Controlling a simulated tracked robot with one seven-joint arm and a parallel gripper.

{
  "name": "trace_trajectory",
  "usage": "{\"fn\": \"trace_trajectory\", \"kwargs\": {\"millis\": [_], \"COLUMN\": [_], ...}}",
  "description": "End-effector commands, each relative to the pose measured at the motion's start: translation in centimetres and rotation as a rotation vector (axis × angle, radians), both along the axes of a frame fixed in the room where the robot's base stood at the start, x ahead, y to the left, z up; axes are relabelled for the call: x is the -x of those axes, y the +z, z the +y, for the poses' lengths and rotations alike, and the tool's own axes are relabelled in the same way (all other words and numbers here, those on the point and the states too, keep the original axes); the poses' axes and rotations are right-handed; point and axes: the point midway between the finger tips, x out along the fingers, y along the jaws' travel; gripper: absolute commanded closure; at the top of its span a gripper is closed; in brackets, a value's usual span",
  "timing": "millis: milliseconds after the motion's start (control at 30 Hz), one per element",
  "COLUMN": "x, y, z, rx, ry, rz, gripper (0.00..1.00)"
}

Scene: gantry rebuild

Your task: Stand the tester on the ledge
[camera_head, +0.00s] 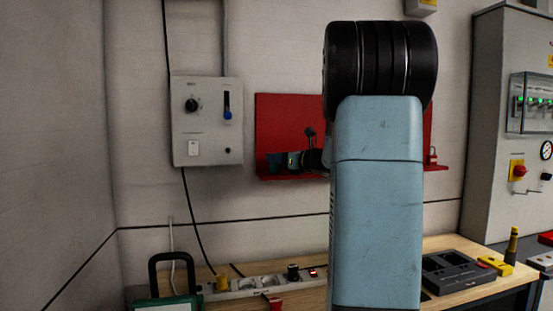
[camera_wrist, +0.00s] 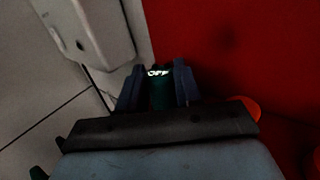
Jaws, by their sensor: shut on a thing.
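The tester (camera_wrist: 159,96) is a small dark teal body with a lit "OFF" display, seen in the wrist view. My gripper (camera_wrist: 158,80) is shut on it, one dark blue finger on each side. In the head view my gripper (camera_head: 282,162) is in front of the left part of the red wall panel (camera_head: 285,115), low down, with a small green glow between the fingers. The red ledge (camera_head: 285,177) runs along the panel's bottom, just below the gripper. I cannot tell whether the tester touches it. My arm hides the panel's middle and much of the ledge.
A grey control box (camera_head: 207,148) with knob and blue slider hangs left of the panel. Below, the wooden bench (camera_head: 452,243) carries a power strip (camera_head: 245,287), a black-handled green case (camera_head: 165,302) and a dark tray (camera_head: 452,272). A grey cabinet (camera_head: 490,130) stands at right.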

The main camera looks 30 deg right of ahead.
Motion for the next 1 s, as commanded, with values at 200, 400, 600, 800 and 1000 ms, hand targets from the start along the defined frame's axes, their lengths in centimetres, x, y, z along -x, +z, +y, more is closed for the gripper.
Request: {"fn": "trace_trajectory", "kwargs": {"millis": [200,400,600,800,1000], "x": [0.0,0.0,0.2,2.7,6.4], "y": [0.0,0.0,0.2,0.2,0.2], "z": [0.0,0.0,-0.1,-1.0,-2.5], "rx": [0.000,0.000,0.000,0.000,0.000], "ry": [0.000,0.000,0.000,-0.002,-0.002], "rz": [0.000,0.000,0.000,0.001,0.000], "gripper": [0.47,0.41,0.41,0.41,0.41]}}
